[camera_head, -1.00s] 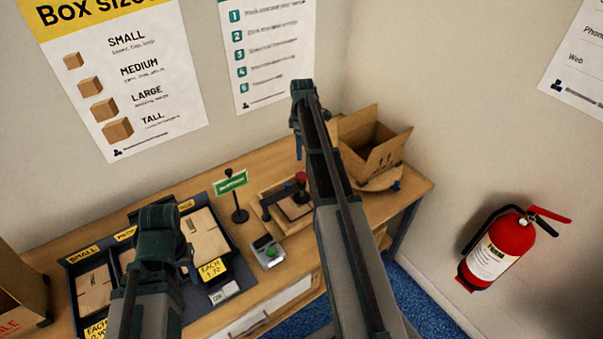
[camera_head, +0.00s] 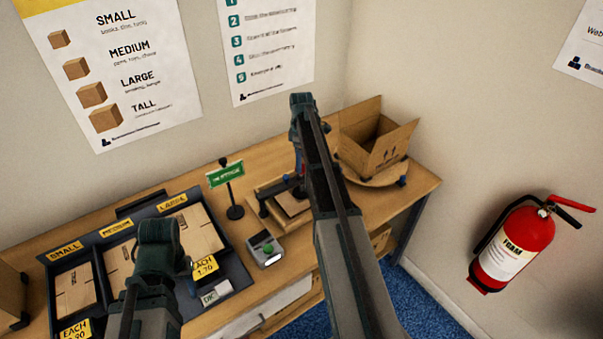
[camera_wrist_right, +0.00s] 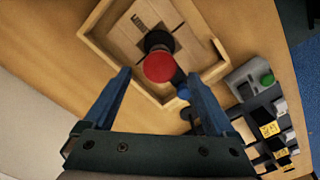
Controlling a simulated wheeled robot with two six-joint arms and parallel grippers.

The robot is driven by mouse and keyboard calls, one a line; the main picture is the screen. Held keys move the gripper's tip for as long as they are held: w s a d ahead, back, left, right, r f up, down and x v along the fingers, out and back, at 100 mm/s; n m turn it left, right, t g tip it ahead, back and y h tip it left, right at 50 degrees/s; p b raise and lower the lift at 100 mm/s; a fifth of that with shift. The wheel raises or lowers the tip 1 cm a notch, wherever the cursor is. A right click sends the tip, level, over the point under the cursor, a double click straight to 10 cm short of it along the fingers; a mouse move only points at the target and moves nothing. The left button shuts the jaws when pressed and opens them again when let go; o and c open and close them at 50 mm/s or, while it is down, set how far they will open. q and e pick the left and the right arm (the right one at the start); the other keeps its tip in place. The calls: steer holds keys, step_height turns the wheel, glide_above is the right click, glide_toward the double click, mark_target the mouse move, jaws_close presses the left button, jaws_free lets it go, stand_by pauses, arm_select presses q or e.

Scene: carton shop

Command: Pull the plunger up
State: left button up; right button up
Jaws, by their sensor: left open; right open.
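The plunger's round red knob (camera_wrist_right: 158,67) shows in the right wrist view, on a dark base over a flat carton piece (camera_wrist_right: 135,22) in a shallow wooden tray (camera_wrist_right: 95,50). My right gripper (camera_wrist_right: 158,78) is open, its two blue fingers on either side of the knob in that view; I see no contact. In the head view the right gripper (camera_head: 299,150) is above the tray (camera_head: 268,192), and my right arm hides the knob. My left gripper (camera_head: 165,258) is open near the carton bins, its fingers mostly hidden.
A dark bin rack (camera_head: 240,272) with flat cartons stands at the left. A grey device with a green button (camera_head: 265,250) and a green sign (camera_head: 226,175) are near the tray. An open carton (camera_head: 378,150) sits on a round board (camera_head: 385,178) at the right.

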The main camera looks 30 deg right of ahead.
steer(key=shift+f+b, duration=1)
steer(key=shift+f, duration=0.55)
arm_select(q)
step_height(320, 180, down, 3)
steer(key=shift+r, duration=0.1)
arm_select(e)
steer(key=shift+r, duration=0.1)
steer(key=shift+c, duration=0.2)
jaws_close()
